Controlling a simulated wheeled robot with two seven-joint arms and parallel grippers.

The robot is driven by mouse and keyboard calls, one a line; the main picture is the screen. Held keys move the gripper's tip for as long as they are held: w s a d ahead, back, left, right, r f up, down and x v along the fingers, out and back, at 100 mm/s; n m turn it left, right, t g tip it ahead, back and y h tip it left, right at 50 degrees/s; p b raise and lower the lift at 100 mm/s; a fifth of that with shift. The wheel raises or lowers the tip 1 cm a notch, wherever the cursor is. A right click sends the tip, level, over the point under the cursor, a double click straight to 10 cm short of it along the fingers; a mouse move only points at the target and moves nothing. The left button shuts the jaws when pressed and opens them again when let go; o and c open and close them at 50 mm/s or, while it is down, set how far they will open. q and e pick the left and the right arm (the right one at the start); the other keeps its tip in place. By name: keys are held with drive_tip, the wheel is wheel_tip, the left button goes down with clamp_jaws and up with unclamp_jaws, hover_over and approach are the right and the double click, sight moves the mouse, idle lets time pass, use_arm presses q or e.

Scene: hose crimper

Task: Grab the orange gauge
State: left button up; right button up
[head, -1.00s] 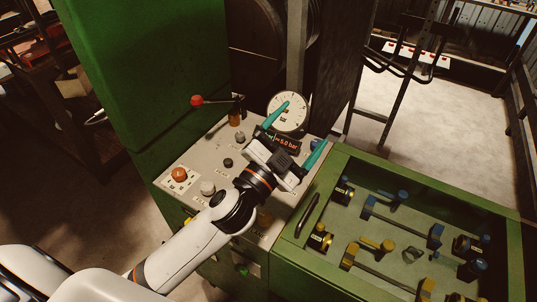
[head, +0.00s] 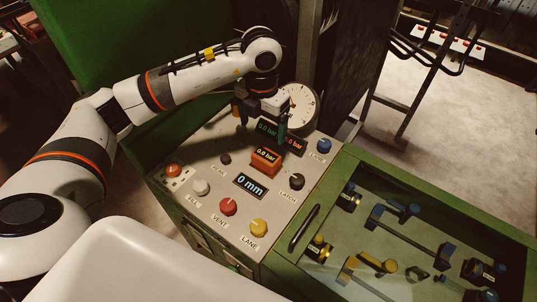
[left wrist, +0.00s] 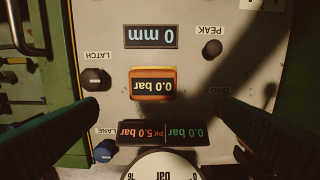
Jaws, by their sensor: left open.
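The orange gauge (head: 265,160) is a small orange block with a dark "0.0 bar" display, sitting on the sloped grey control panel (head: 212,212). It also shows upside down in the left wrist view (left wrist: 152,73). My left gripper (head: 262,124) is open and empty, its teal fingers pointing down at the panel just behind the gauge. In the left wrist view my left gripper (left wrist: 158,110) has one finger on each side of the picture, with the gauge between and a little beyond them. The fingers do not touch it. My right gripper is not in view.
Around the gauge are a "0 mm" display (head: 250,186), a double bar display (left wrist: 163,133), a black latch knob (head: 296,181), a blue knob (head: 322,146) and a white dial (head: 303,108). A green-framed tray (head: 400,178) with fittings stands at right.

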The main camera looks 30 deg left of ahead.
sight(266, 154)
use_arm(q)
wheel_tip(266, 154, down, 6)
drive_tip(key=shift+s+r+p, duration=0.15)
drive_tip(key=shift+p, duration=0.75)
drive_tip(key=shift+d+f+p, duration=0.15)
drive_tip(key=shift+f+p, duration=0.15)
drive_tip(key=shift+p, duration=0.05)
drive_tip(key=f+p, duration=0.2)
drive_tip(key=f, duration=0.1)
drive_tip(key=shift+d+f, duration=0.3)
drive_tip(key=shift+d, duration=0.05)
drive_tip(key=shift+f, duration=0.55)
drive_tip(key=c, duration=1.4)
